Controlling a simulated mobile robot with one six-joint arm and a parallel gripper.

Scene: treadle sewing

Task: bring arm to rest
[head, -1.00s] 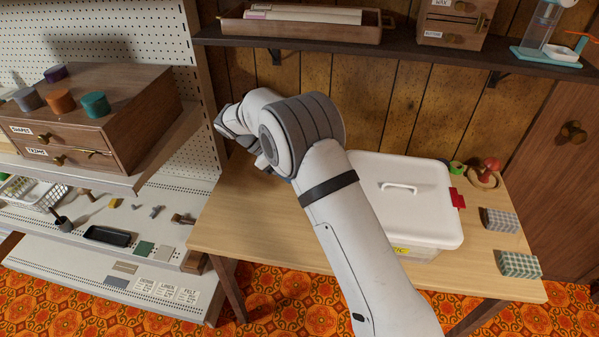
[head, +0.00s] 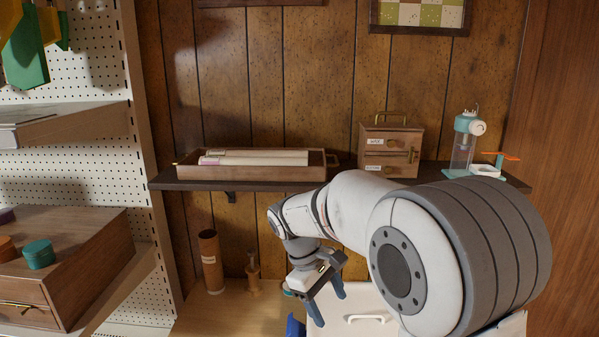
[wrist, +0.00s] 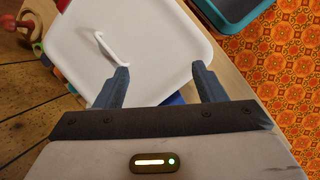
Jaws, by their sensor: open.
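My gripper (head: 328,303) hangs in the head view at lower middle, in front of the wood-panelled wall and above the table. Its two blue-grey fingers are apart, with nothing between them. In the wrist view my gripper (wrist: 160,85) also shows with its fingers spread over the edge of a white lidded box. The box's lid (wrist: 155,35) has a white handle (wrist: 112,50). In the head view the handle (head: 368,318) shows at the bottom edge, and my arm hides much of the box.
A dark shelf (head: 255,186) holds a wooden tray (head: 262,174), a small drawer cabinet (head: 391,150) and a teal-and-white device (head: 463,145). A brown tube (head: 210,262) and a wooden spool stand (head: 253,275) stand on the table. A drawer unit (head: 75,260) sits at left.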

